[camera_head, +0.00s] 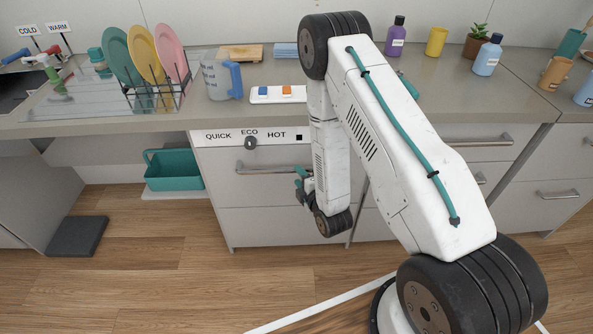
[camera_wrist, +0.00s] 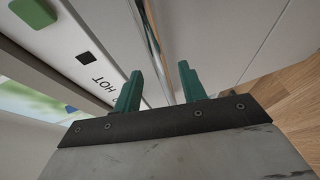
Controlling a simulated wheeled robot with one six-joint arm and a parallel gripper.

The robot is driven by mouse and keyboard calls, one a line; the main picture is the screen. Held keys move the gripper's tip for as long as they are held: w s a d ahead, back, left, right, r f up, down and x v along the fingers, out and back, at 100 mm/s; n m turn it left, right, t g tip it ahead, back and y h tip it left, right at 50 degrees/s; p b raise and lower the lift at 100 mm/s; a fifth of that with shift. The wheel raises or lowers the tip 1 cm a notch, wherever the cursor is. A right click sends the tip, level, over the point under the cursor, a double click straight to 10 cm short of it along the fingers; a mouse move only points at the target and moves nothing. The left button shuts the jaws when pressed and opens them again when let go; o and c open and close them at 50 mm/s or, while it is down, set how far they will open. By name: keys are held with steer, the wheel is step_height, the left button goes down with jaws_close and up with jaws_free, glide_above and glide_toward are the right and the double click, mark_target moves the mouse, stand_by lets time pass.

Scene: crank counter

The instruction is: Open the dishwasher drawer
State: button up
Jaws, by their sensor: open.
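The dishwasher (camera_head: 280,215) is the light grey front under the white panel marked QUICK, ECO and HOT. Its drawer looks closed, flush with the counter front. A horizontal metal bar handle (camera_head: 262,171) crosses it; its right part is hidden behind my arm. My gripper (camera_head: 299,180) is at the right part of this handle. In the wrist view my gripper (camera_wrist: 160,82) shows two teal fingers apart, with nothing held. The metal handle (camera_wrist: 154,38) runs up the picture beyond the gap between the fingers. I cannot tell whether the fingers reach around it.
The control panel (camera_head: 221,138) has a dark knob (camera_head: 251,142). Above stand a dish rack with plates (camera_head: 155,55), a measuring jug (camera_head: 217,78) and a switch block (camera_head: 277,94). A teal bin (camera_head: 173,172) stands to the left. The floor in front is clear.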

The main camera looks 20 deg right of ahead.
mark_target(295, 172)
steer(key=shift+w+a+f, duration=0.1)
steer(key=shift+w+f, duration=0.05)
steer(key=shift+w, duration=0.65)
steer(key=shift+w+a+f, duration=0.1)
steer(key=shift+w+f, duration=0.05)
steer(key=shift+w, duration=0.65)
steer(key=shift+w+a+f, duration=0.1)
steer(key=shift+w+f, duration=0.05)
steer(key=shift+w, duration=0.65)
steer(key=shift+c, duration=0.2)
